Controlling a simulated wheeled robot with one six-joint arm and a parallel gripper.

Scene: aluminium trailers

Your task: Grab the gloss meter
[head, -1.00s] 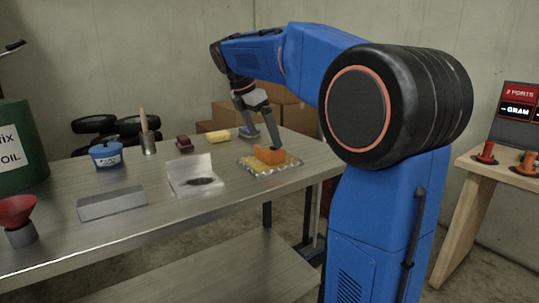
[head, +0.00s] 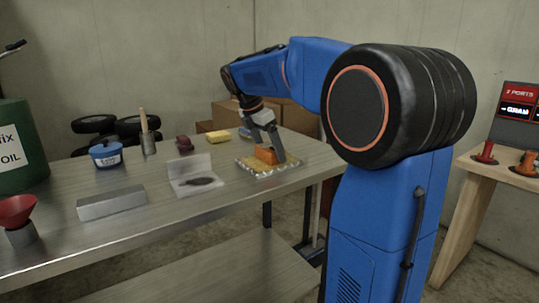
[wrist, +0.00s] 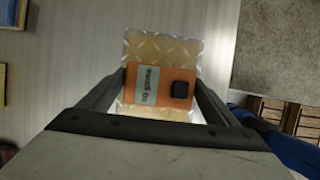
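The gloss meter is an orange block (head: 266,156) lying on a pale yellowish textured plate (head: 250,171) at the right end of the metal bench. In the wrist view the gloss meter (wrist: 161,84) shows a grey label and a black square button, and the plate (wrist: 160,45) shows beneath it. My gripper (head: 270,152) is low over the plate, with its fingers on either side of the gloss meter. In the wrist view my gripper's fingertips (wrist: 160,80) lie at its left and right edges. Whether they press on it I cannot tell.
The bench's front is mostly clear.

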